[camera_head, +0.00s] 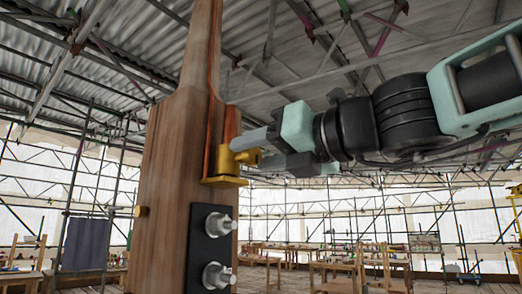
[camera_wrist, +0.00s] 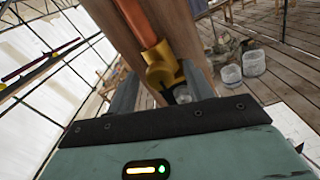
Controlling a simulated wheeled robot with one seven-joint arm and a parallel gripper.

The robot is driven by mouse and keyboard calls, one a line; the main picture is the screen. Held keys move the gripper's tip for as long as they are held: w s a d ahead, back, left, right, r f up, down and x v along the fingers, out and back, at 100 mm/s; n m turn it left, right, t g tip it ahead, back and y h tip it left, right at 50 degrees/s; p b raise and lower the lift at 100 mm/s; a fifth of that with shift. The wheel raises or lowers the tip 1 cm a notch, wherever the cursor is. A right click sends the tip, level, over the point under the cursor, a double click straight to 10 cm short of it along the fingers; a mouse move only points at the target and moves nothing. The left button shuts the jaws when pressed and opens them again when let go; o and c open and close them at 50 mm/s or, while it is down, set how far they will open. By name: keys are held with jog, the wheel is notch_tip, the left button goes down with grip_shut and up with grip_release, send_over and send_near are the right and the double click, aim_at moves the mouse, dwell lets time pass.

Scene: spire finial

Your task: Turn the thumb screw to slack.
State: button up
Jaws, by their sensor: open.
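A brass clamp fitting (camera_head: 226,166) sits on the side of a tall wooden post (camera_head: 170,170), around the foot of a copper rod (camera_head: 212,125). A small brass thumb screw (camera_head: 248,157) sticks out from it toward my gripper (camera_head: 254,151). My gripper is open, its two grey fingers reaching in from the right, one above and one below the screw. I cannot tell whether they touch it. In the wrist view the brass fitting (camera_wrist: 162,68) shows between the fingers (camera_wrist: 160,88), and the screw is not clearly visible.
A black plate (camera_head: 210,240) with two metal knobs is on the post just below the fitting. A small brass knob (camera_head: 141,211) is on the post's left part. Wooden benches (camera_head: 335,270) and scaffolding stand behind. Two pale buckets (camera_wrist: 232,75) stand on the plank floor.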

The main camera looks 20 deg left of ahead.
jog(key=c, duration=1)
